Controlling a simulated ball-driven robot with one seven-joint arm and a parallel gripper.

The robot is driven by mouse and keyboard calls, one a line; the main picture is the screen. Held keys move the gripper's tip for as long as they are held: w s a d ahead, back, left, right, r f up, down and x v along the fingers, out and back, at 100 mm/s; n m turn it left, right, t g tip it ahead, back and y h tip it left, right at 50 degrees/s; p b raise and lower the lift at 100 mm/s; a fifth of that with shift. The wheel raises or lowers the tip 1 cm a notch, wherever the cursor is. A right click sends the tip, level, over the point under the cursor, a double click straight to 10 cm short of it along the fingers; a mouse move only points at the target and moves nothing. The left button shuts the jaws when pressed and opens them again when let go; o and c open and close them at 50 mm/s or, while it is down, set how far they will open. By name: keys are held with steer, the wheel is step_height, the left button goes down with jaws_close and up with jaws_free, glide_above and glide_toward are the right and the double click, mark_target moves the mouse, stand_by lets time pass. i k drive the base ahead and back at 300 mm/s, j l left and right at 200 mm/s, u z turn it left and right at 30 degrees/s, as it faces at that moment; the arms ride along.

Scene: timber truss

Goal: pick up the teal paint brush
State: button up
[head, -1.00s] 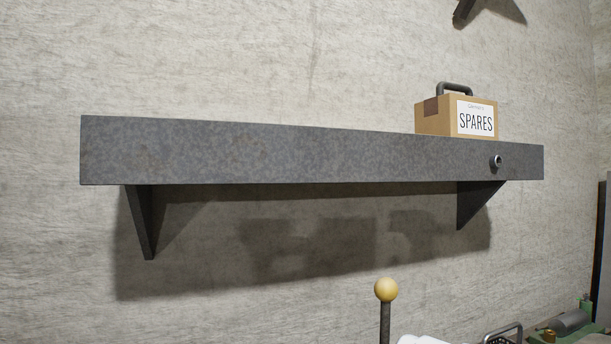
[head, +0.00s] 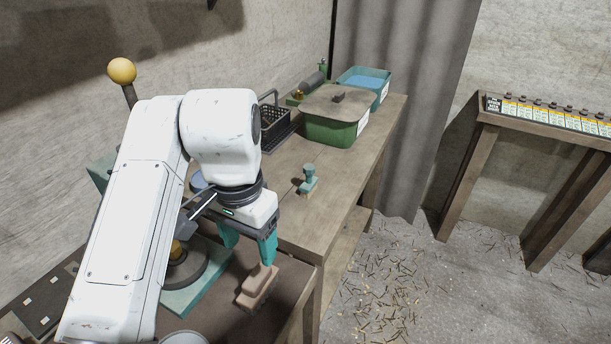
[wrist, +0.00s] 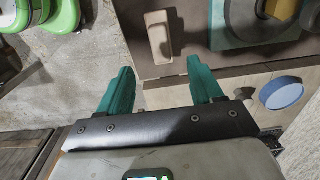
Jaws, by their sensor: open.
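A small teal upright thing (head: 308,181) with a rounded top and a pale lower edge stands on the wooden bench in the head view. It is too small to tell surely whether it is the teal paint brush. I make out no other paint brush. My gripper (head: 249,254) is open and empty, with teal fingers pointing down, nearer to me and left of that thing. In the wrist view my gripper (wrist: 160,66) also shows spread fingers with nothing between them. A tan-brown block (head: 257,290) lies just below the fingers; it also shows in the wrist view (wrist: 158,36).
The bench (head: 345,190) holds a green lidded tub (head: 335,130), a blue-green bin (head: 382,90) and a black basket (head: 276,130). A round machine on a teal base (head: 205,288) is beside my arm. Bare bench surrounds the teal thing. The floor at right has scattered shavings.

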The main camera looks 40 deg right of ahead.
mark_target(308, 186)
steer(key=i+l, duration=0.1)
steer(key=l, duration=0.25)
steer(key=i+l, duration=0.15)
steer(key=l, duration=0.2)
steer(key=i+l, duration=0.1)
steer(key=l, duration=0.25)
steer(key=i+l, duration=0.1)
steer(key=l, duration=0.25)
